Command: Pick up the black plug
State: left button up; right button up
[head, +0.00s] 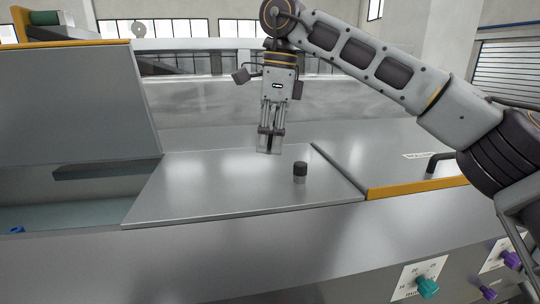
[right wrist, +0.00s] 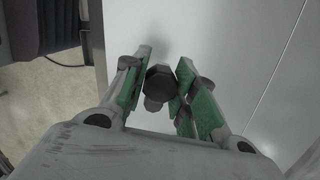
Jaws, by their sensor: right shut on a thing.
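My right gripper (head: 268,148) hangs fingers-down over the grey metal panel in the head view. It is shut on a small dark piece, which I take for the black plug (right wrist: 159,82). In the right wrist view the plug has a faceted dark body and a greyer end, between the green finger pads of the right gripper (right wrist: 165,88). In the head view the fingers mostly hide it. I cannot tell its exact height above the panel. My left gripper is not in view.
A short dark cylinder (head: 300,172) stands on the grey panel (head: 220,195), just right of the gripper. An open compartment (head: 75,205) lies left. A yellow-edged cover (head: 415,187) with a black handle (head: 441,162) lies right. A teal knob (head: 428,286) sits on the front.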

aim_at(271, 132)
jog(key=shift+r, duration=1.15)
jog(key=shift+r, duration=0.1)
jog(key=shift+r+p, duration=2.4)
jog(key=shift+p, duration=0.2)
jog(key=shift+d+f+b, duration=0.1)
jog(key=shift+f+b, duration=0.15)
jog(key=shift+b, duration=0.05)
